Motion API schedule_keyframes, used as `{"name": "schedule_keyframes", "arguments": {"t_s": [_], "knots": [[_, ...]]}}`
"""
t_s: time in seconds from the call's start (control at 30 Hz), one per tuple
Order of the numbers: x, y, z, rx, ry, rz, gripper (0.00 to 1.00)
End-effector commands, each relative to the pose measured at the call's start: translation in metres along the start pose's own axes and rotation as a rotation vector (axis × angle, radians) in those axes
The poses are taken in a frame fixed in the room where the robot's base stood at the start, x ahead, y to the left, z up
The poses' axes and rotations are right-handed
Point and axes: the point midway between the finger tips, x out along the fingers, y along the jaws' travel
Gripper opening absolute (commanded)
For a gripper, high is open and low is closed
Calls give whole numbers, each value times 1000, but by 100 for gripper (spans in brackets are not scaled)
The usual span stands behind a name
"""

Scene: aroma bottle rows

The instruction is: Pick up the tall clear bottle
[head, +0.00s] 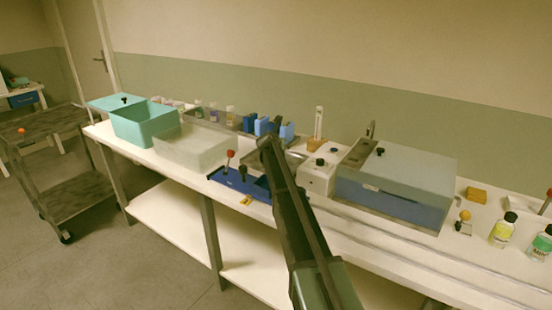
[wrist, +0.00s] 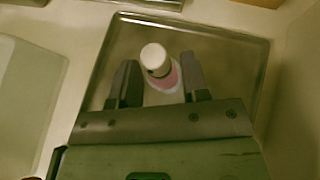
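In the wrist view, a bottle with a white cap and a pink-and-white label (wrist: 160,70) stands in a shallow grey tray (wrist: 254,62). I cannot tell from above how tall it is, or whether it is the tall clear bottle. My gripper (wrist: 160,80) is open, with one finger on each side of this bottle and visible gaps between. In the head view my arm reaches over the bench and its fingertips cannot be made out. Several small bottles, among them one with a tan cap (head: 230,115), stand at the back of the bench.
Blue blocks (head: 262,126) stand near my arm's end. A teal bin (head: 145,123), a pale translucent box (head: 195,147), a blue tray with knobs (head: 238,184) and a large lidded bath (head: 397,185) crowd the bench. The wall runs close behind.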

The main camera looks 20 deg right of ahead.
Motion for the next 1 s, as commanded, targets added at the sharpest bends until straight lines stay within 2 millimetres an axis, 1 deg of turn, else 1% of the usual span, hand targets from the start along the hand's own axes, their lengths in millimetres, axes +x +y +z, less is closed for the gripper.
{"name": "schedule_keyframes", "arguments": {"t_s": [0.03, 0.2, 0.27, 0.57, 0.73, 0.87, 0.97, 1.0], "knots": [[0, 0, 0, 0, 0, 0, 35], [0, 0, 0, 0, 0, 0, 8], [0, 0, 0, 0, 0, 0, 0], [-1, 0, 2, 0, 0, 0, 0], [-8, 0, 15, 0, 0, 0, 0], [-20, 0, 37, 0, 0, 0, 0], [-35, 0, 64, 0, 0, 0, 0], [-42, 0, 77, 0, 0, 0, 0]]}}
